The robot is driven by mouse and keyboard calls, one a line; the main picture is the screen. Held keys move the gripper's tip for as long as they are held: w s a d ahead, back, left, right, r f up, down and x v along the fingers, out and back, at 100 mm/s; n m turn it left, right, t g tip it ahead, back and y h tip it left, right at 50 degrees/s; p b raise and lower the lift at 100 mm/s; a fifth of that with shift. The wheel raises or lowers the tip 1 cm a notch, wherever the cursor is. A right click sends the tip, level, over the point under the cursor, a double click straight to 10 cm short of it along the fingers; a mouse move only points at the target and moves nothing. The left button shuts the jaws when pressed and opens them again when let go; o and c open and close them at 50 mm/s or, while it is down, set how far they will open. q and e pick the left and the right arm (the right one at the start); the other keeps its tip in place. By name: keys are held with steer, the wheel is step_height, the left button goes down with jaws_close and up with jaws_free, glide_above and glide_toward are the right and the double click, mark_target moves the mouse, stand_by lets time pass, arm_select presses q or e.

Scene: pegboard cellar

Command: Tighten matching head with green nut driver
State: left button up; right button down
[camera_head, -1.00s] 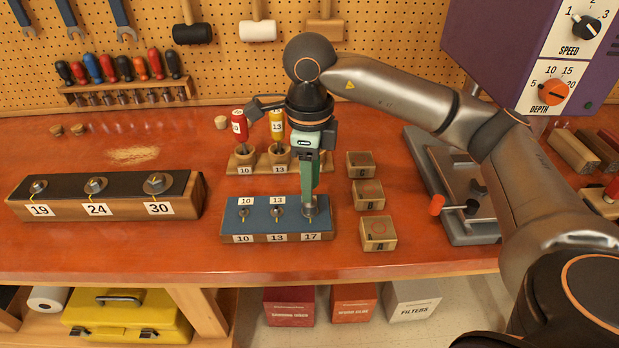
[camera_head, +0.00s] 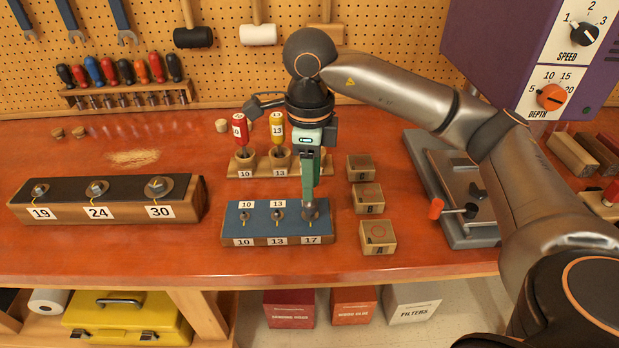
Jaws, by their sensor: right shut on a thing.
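My right gripper (camera_head: 309,158) is shut on the green nut driver (camera_head: 309,178). The driver points down, its lower end at the head marked 17 on the blue-topped block (camera_head: 260,217); whether it is fully seated I cannot tell. Heads 10 (camera_head: 244,216) and 13 (camera_head: 278,215) stand to its left on the same block, each with a yellow mark. A red driver (camera_head: 240,129) and a yellow driver (camera_head: 277,127) stand in the wooden holder (camera_head: 262,172) behind. The holder's right part is hidden by my gripper. My left gripper is not in view.
A long block (camera_head: 105,200) with large heads 19, 24 and 30 lies at left. A grey machine vise (camera_head: 455,190) lies further right. The front left bench top is clear.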

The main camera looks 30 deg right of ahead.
steer(key=shift+r+p, duration=2)
steer(key=shift+r, duration=1.05)
steer(key=c, duration=1)
jaws_free()
steer(key=shift+c, duration=0.2)
jaws_close()
